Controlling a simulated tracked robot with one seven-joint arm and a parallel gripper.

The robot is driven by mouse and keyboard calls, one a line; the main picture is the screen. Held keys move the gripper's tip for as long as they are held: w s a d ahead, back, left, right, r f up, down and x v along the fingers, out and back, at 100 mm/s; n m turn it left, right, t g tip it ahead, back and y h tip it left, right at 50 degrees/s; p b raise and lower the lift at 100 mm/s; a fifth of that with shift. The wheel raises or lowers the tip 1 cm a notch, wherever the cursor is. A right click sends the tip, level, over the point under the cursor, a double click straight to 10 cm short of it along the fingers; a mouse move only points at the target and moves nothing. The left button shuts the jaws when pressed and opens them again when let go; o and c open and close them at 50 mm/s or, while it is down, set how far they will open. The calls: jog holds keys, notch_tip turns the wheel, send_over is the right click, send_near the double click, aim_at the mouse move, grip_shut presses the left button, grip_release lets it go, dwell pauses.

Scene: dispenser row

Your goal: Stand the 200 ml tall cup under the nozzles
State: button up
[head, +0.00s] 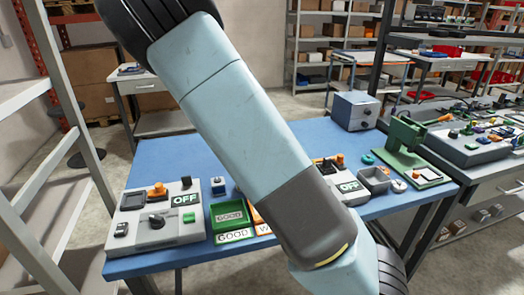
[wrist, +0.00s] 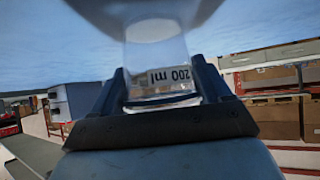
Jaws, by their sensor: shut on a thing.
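The clear cup (wrist: 155,52) marked "200 ml" is between the two dark fingers of my gripper (wrist: 161,80) in the wrist view. My gripper is shut on it. The label reads upside down in that picture. A wide grey shape (wrist: 150,10) fills the top edge, and I cannot tell if it is part of the cup. In the head view my arm crosses the middle and hides part of the table; my gripper and the cup do not show there. I cannot make out the nozzles in either view.
A blue table (head: 300,150) bears a grey control box (head: 155,222) with an OFF sign, a green GOOD tray (head: 228,213), a blue-grey box (head: 355,110) and a green stand (head: 405,140). A metal shelf (head: 40,170) stands close at left. The table's back left is clear.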

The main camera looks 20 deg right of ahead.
notch_tip(320, 180, up, 3)
jog(key=shift+f, duration=0.1)
jog(key=s+d+r, duration=0.1)
jog(key=s+r, duration=0.9)
jog(key=s, duration=0.4)
dwell(0.5)
